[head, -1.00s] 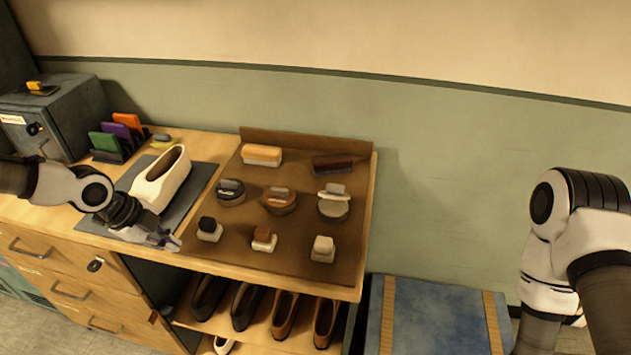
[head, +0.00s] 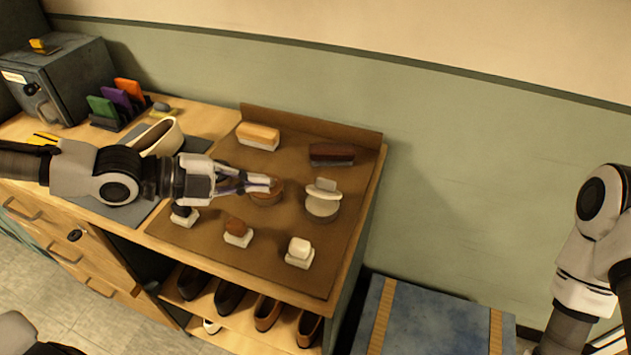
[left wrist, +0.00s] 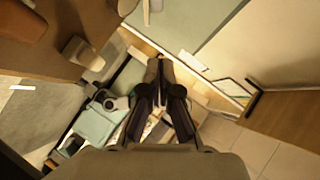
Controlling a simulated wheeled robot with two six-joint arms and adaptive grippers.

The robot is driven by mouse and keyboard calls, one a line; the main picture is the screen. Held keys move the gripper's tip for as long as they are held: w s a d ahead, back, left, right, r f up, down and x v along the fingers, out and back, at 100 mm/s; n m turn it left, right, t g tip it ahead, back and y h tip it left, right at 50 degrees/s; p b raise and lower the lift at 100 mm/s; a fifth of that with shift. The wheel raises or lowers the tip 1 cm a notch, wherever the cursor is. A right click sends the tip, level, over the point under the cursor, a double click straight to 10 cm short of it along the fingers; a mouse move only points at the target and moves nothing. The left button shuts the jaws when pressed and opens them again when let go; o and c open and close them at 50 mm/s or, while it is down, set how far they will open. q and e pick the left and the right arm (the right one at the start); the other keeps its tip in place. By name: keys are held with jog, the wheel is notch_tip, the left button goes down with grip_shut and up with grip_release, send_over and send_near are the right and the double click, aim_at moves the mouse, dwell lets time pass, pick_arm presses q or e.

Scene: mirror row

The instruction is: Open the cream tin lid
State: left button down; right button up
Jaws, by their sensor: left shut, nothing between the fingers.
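My left gripper (head: 273,184) is shut and empty, pointing right. My right gripper is out of view.
The brown mat (head: 300,278) also holds an orange-topped brush (head: 258,136), a dark brush (head: 332,154) and several small daubers in front. A white shoe (head: 160,138) stands behind my left arm. Shoes fill the shelf below. A blue padded bench (head: 435,320) stands right.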

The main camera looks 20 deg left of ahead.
aim_at(330, 182)
pick_arm(q)
jog(key=x, duration=0.4)
jog(key=w+a+b+x, duration=0.1)
jog(key=x, duration=0.3)
jog(key=f+b+x, duration=0.1)
jog(key=x, duration=0.3)
jog(key=shift+w+f, duration=0.2)
jog(key=shift+w, duration=0.2)
jog(key=shift+w+a+f, duration=0.15)
jog(key=shift+w+a, duration=0.05)
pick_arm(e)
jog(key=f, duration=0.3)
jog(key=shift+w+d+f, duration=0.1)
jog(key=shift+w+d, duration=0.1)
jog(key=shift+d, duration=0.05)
pick_arm(q)
jog(key=shift+d, duration=0.1)
